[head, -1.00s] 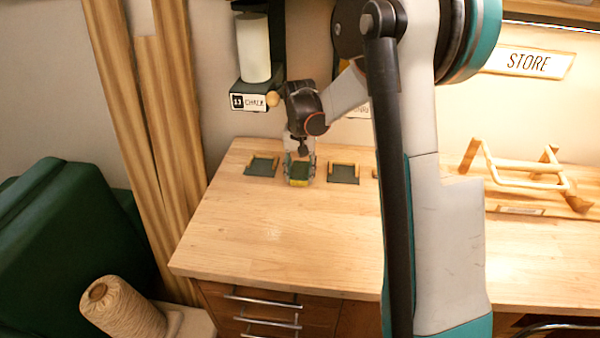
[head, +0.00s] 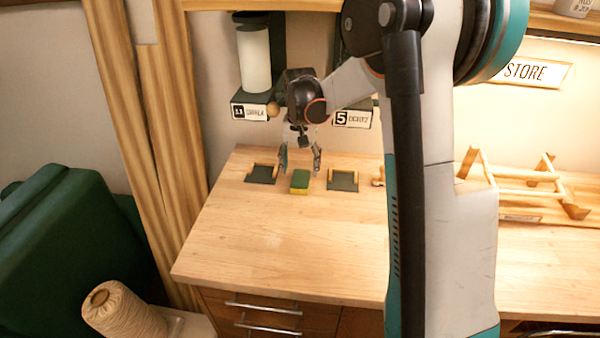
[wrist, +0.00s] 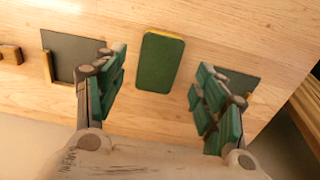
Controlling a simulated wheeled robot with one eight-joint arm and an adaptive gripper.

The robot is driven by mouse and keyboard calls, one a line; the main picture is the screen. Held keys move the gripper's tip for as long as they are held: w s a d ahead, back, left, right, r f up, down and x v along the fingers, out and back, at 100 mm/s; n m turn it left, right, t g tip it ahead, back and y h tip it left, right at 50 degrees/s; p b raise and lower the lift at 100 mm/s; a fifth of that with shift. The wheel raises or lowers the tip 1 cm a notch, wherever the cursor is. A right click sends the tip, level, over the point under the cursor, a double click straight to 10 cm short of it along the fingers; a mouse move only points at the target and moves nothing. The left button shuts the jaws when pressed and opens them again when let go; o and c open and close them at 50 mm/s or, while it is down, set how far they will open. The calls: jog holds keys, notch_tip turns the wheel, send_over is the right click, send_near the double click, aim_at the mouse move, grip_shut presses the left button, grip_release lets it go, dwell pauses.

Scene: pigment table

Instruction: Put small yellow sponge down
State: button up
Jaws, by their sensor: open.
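The small yellow sponge (head: 300,182) has a green top and a yellow lower part. It lies flat on the wooden table between two dark pads, and it also shows in the wrist view (wrist: 159,62), where its green face looks up and a yellow edge shows. My gripper (head: 300,160) is open and empty, above and just behind the sponge in the head view. In the wrist view my gripper (wrist: 160,98) has its green-padded fingers spread wide to either side, apart from the sponge.
Dark pads with wooden edging lie left (head: 261,174) and right (head: 343,181) of the sponge. A wooden rack (head: 530,185) stands at the right of the table. A dispenser with a white cylinder (head: 254,58) hangs on the wall behind. The table's front (head: 270,240) is clear.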

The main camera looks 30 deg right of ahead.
aim_at(300, 180)
notch_tip(300, 180, up, 6)
jog(key=p, duration=0.1)
jog(key=shift+r, duration=0.25)
